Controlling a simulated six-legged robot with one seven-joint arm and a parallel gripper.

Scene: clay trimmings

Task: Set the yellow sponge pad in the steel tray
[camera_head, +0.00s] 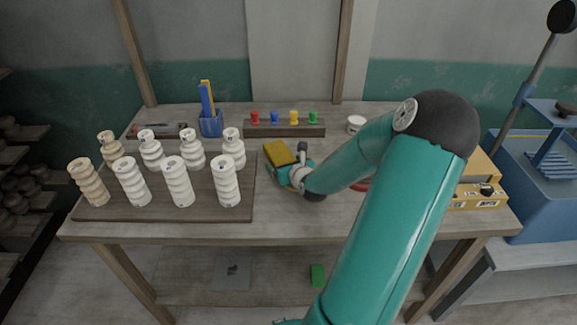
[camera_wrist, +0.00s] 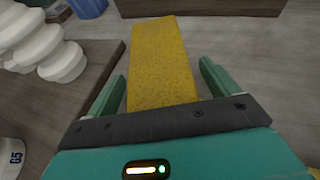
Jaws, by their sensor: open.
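The yellow sponge pad (camera_head: 278,153) is a flat yellow block on the workbench, right of the dark board. In the wrist view it is a long yellow strip (camera_wrist: 163,65) running ahead between my two green fingers. My gripper (camera_head: 287,170) is open, with a gap on each side of the pad (camera_wrist: 163,72). I cannot tell how far the fingertips are above the bench. A flat grey square (camera_head: 232,272) with a small dark thing on it is on the lower shelf; I cannot tell if it is the steel tray.
Several pale ribbed pieces (camera_head: 177,182) stand on a dark board (camera_head: 245,205) at left. A blue holder (camera_head: 210,123) and a rack of coloured pegs (camera_head: 284,130) are behind. A white jar (camera_head: 356,124) and a yellow box (camera_head: 476,196) are to the right. A green block (camera_head: 317,275) is below.

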